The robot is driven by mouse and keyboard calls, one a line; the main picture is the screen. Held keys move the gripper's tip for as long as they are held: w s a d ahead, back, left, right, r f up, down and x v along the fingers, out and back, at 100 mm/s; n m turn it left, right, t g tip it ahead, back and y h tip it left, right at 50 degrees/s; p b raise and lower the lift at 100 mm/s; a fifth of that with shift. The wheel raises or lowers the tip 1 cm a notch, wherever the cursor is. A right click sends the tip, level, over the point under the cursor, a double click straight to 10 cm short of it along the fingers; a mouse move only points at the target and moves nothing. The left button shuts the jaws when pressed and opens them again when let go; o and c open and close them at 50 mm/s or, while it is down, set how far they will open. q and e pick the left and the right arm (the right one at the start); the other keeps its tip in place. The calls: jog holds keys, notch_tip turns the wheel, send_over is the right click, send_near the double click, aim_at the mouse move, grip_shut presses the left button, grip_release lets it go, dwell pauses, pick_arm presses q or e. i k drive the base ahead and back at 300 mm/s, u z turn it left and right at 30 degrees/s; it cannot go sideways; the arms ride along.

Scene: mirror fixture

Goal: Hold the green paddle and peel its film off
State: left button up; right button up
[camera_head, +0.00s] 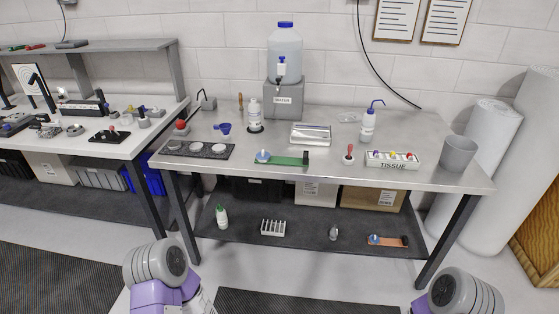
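The green paddle (285,160) lies flat near the front edge of the metal table, left of the table's middle. A blue and white round piece (263,156) sits at its left end, and a dark block (305,159) is at its right end. The film cannot be made out at this size. Parts of my two arms show at the bottom left and bottom right, well in front of the table. Neither gripper is in view, and nothing of mine touches the paddle.
A silver case (310,134) is behind. A similar orange paddle (388,241) lies on the lower shelf (300,236).

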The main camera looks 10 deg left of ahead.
aim_at(263, 155)
jog(key=u, duration=0.55)
jog(key=i, duration=0.95)
jog(key=u, duration=0.2)
